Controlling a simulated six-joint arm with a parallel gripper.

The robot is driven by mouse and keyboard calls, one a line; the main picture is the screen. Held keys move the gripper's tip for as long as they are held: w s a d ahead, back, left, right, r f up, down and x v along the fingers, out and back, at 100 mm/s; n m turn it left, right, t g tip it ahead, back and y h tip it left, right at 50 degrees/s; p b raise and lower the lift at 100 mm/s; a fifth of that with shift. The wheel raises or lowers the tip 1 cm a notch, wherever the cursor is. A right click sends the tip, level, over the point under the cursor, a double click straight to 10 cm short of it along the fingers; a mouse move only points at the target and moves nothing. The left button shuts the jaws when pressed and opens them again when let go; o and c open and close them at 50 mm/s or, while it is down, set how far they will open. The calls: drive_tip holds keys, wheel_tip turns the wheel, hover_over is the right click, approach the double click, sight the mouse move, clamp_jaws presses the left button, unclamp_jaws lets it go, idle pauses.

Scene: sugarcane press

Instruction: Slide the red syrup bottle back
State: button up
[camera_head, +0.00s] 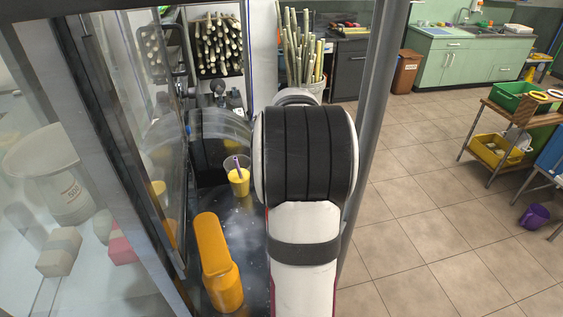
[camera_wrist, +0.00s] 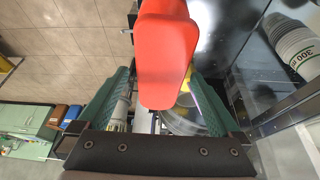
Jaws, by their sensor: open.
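The red syrup bottle (camera_wrist: 165,55) fills the upper middle of the wrist view, close to the camera. My gripper (camera_wrist: 158,75) is open, with one green finger to the left of the bottle and one to the right. The right finger is very close to the bottle's side; I cannot tell whether either touches it. In the head view my black and white arm hides the gripper and the red bottle.
An orange bottle (camera_head: 220,265) stands on the dark counter left of my arm. Behind it is a clear cup (camera_head: 238,178) with yellow juice and a straw. Stacked cups (camera_wrist: 295,48) show at right in the wrist view. A glass panel (camera_head: 125,120) bounds the left.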

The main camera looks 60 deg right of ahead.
drive_tip(key=v, duration=1.1)
drive_tip(key=shift+r, duration=0.15)
drive_tip(key=a+f+n, duration=0.1)
drive_tip(key=a+n, duration=0.1)
drive_tip(key=a, duration=0.4)
drive_tip(key=w+a+f+n, duration=0.1)
drive_tip(key=a+n, duration=0.1)
drive_tip(key=a, duration=0.4)
drive_tip(key=w+a+f+n, duration=0.1)
drive_tip(key=a+f+n, duration=0.1)
drive_tip(key=a, duration=0.4)
drive_tip(key=shift+a+n, duration=0.1)
drive_tip(key=shift+n, duration=1.3)
drive_tip(key=a, duration=0.2)
drive_tip(key=s+a+f, duration=0.1)
drive_tip(key=a, duration=0.1)
drive_tip(key=s+a+f, duration=0.1)
drive_tip(key=a, duration=0.1)
drive_tip(key=shift+s, duration=0.1)
drive_tip(key=s+a+f+m+g+y, duration=0.1)
drive_tip(key=s+a+m+y, duration=0.1)
drive_tip(key=s+a, duration=0.3)
drive_tip(key=s+a+f+m+g+y, duration=0.1)
drive_tip(key=s+a, duration=0.4)
drive_tip(key=a, duration=0.5)
drive_tip(key=shift+s+f+m+g+y, duration=0.25)
drive_tip(key=shift+s+m+g+y, duration=0.15)
drive_tip(key=shift+m+g+y, duration=0.5)
drive_tip(key=shift+a+t, duration=0.1)
drive_tip(key=shift+t, duration=0.2)
